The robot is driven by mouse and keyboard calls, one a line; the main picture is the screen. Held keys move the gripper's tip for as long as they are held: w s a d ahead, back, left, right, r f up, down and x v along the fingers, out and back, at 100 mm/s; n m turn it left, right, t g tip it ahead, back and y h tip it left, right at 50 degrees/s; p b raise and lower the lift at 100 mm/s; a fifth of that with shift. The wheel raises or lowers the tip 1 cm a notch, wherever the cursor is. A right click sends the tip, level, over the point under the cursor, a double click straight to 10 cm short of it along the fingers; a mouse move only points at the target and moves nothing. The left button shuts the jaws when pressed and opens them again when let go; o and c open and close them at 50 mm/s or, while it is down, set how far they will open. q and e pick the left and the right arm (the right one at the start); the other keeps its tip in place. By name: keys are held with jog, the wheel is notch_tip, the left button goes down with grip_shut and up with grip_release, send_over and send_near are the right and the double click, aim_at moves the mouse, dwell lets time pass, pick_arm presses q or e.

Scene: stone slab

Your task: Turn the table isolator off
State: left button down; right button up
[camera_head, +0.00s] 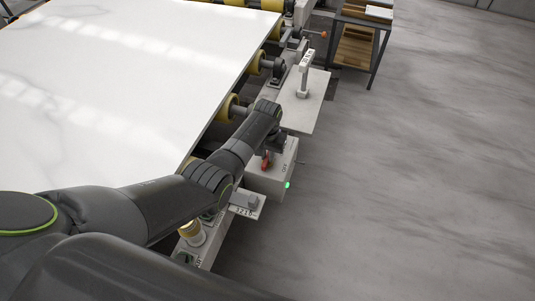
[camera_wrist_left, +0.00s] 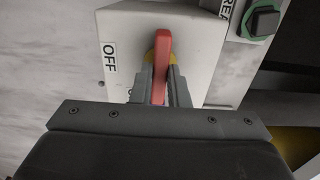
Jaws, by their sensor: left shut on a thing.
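The table isolator is a pale grey box (camera_head: 262,186) on the side of the slab table, with a red handle (camera_head: 266,160). An OFF label shows on its face and a green light (camera_head: 288,184) glows at its corner. In the left wrist view the red handle (camera_wrist_left: 162,50) stands upright in the picture over a yellow disc, with the OFF label (camera_wrist_left: 110,57) to its left. My left gripper (camera_wrist_left: 164,85) is shut on the red handle, a finger on each side. Another label below is mostly hidden by the gripper. My right gripper is not in view.
A large white slab (camera_head: 130,70) lies on yellow rollers to the left. A plate with an upright post (camera_head: 304,75) stands beyond the isolator. A small bracket marked with digits (camera_head: 246,204) is nearer. Open floor lies right.

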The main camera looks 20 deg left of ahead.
pick_arm(q)
jog(key=shift+m, duration=0.3)
jog(key=m+p, duration=0.1)
jog(key=m, duration=0.2)
jog(key=shift+r+m+p, duration=0.15)
jog(key=shift+m+p, duration=0.15)
jog(key=shift+p, duration=0.1)
jog(key=m+p, duration=0.1)
jog(key=m, duration=0.4)
jog(key=shift+m, duration=0.3)
jog(key=m+p, duration=0.1)
jog(key=m, duration=0.3)
jog(key=shift+m, duration=2)
jog(key=c, duration=1.4)
grip_release()
